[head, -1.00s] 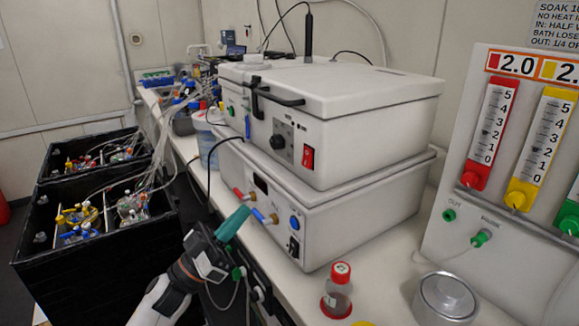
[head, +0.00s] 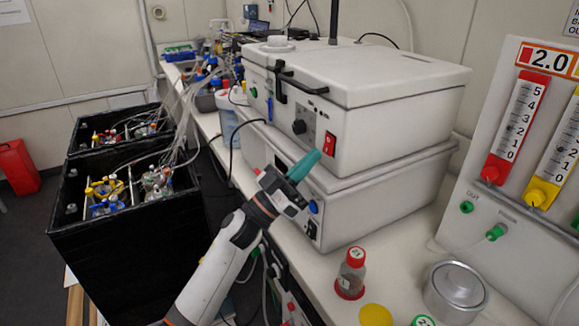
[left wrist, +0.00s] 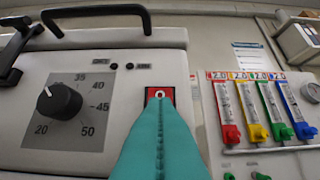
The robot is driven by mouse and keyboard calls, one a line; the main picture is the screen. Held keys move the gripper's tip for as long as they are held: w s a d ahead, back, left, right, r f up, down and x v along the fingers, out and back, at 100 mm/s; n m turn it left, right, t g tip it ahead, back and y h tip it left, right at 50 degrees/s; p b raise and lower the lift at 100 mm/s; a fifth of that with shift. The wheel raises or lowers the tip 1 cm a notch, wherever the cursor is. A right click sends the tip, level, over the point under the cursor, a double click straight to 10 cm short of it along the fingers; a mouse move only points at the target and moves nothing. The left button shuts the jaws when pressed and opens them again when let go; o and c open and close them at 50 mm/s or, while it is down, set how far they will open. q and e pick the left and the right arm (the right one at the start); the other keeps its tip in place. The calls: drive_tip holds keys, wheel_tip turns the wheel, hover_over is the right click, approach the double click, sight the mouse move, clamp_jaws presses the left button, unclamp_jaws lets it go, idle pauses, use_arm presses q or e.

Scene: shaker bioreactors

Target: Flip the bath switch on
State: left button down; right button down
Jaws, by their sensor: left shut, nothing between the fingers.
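The bath is the upper white box (head: 385,125) with a lid, a black handle, a dial (head: 299,127) and a red switch (head: 329,145) on its front. My left gripper (head: 314,158) has teal fingers, shut and empty, pointing at the red switch from just below and in front in the head view. In the left wrist view the fingers (left wrist: 160,125) reach up to the red switch (left wrist: 160,94) and cover its lower part. I cannot tell whether they touch it. The dial (left wrist: 59,101) is left of it. My right gripper is not in view.
A lower white box (head: 375,205) with a black switch (head: 312,229) supports the bath. A red-capped bottle (head: 351,274) and a metal tin (head: 455,292) stand on the bench at front right. A flowmeter panel (head: 485,215) is at right. Black crates (head: 125,245) are at left.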

use_arm(q)
drive_tip(key=shift+w+d+f, duration=0.1)
drive_tip(key=shift+w+d, duration=0.2)
drive_tip(key=shift+d, duration=0.1)
